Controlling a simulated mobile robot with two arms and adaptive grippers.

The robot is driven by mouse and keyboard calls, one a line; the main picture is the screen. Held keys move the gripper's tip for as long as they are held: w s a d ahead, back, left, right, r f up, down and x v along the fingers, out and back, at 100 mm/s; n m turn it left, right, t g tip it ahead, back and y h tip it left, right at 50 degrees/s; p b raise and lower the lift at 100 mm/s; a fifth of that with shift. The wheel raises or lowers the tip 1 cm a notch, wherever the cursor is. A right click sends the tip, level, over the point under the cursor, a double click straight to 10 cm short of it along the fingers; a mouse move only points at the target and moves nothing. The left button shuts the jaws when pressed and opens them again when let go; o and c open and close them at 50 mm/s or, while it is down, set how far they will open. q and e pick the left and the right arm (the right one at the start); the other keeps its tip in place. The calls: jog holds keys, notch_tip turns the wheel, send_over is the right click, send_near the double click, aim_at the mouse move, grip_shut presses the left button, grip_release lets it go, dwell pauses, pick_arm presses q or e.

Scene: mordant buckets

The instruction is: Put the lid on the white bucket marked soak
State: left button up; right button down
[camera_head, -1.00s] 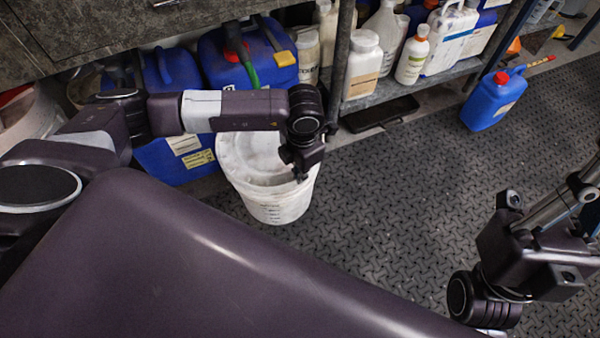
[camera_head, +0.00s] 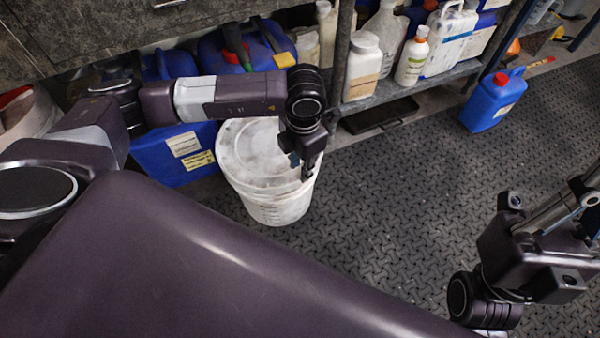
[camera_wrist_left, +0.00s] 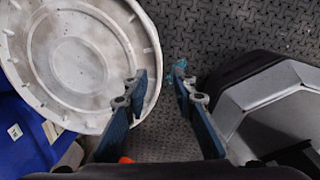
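The white bucket (camera_head: 277,208) stands on the floor in the middle of the head view; I cannot read its marking. The round white lid (camera_head: 248,150) lies over its top and looks about level. I cannot tell whether it is pressed down all round. The lid (camera_wrist_left: 78,62) also fills the upper left of the left wrist view. My left gripper (camera_head: 303,168) is at the lid's right edge. In the left wrist view its fingers (camera_wrist_left: 159,78) are apart with nothing between them; one overlaps the lid's rim, the other is over the floor. My right gripper's fingers are out of view.
Blue canisters (camera_head: 180,150) stand close behind and left of the bucket. A shelf (camera_head: 400,92) with white bottles is behind it, with a dark tray (camera_head: 378,115) below. A blue jug (camera_head: 493,98) stands at the right. The patterned floor (camera_head: 400,190) right of the bucket is clear.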

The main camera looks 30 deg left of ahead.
pick_arm(q)
notch_tip(320, 180, up, 7)
jog(key=shift+d, duration=0.15)
jog(key=shift+s, duration=0.1)
dwell(0.5)
